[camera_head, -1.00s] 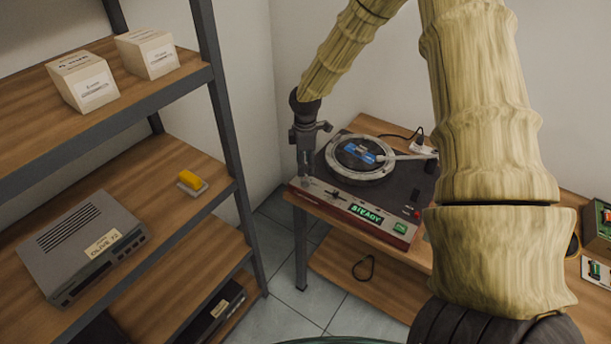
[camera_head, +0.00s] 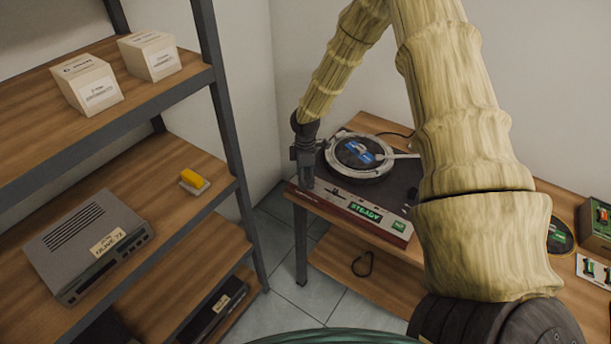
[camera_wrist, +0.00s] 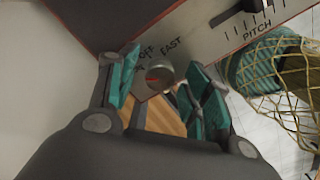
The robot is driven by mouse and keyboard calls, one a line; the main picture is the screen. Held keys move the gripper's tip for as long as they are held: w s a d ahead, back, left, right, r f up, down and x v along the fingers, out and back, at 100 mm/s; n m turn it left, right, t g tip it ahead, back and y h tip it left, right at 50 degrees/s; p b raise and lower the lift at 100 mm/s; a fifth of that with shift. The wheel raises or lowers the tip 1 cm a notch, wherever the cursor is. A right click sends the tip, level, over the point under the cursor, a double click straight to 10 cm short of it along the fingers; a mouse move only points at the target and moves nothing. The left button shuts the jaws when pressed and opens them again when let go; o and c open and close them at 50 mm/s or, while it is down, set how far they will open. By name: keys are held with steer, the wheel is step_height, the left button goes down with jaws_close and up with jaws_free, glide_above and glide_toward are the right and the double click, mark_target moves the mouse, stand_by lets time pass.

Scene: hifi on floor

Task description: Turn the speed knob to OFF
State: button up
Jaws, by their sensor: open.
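The turntable (camera_head: 331,197) stands on a wooden table, with a round platter (camera_head: 358,157) and a green "STEADY" display on its front strip. The speed knob (camera_wrist: 159,75) is a small silver round knob near the panel corner in the wrist view. Printed words sit beside it, including "OFF" and one that looks like "EAST". I cannot tell clearly where its pointer aims. My gripper (camera_wrist: 155,92) is open, its teal-padded fingers on either side of the knob; contact is unclear. In the head view my gripper (camera_head: 306,176) is at the turntable's front left corner and hides the knob.
A "PITCH" slider (camera_wrist: 232,14) lies right of the knob. A netted teal object (camera_wrist: 262,72) shows at right. A metal-framed shelf (camera_head: 228,130) at left holds white boxes, a grey device (camera_head: 85,245) and a yellow block (camera_head: 192,178). The floor between shelf and table is clear.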

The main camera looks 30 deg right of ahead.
steer(key=shift+c, duration=0.3)
steer(key=c, duration=1)
steer(key=m+b, duration=0.1)
steer(key=m, duration=0.4)
steer(key=shift+b, duration=0.35)
steer(key=shift+w+r+m+b, duration=0.15)
steer(key=shift+m+b, duration=0.3)
steer(key=shift+m, duration=1.95)
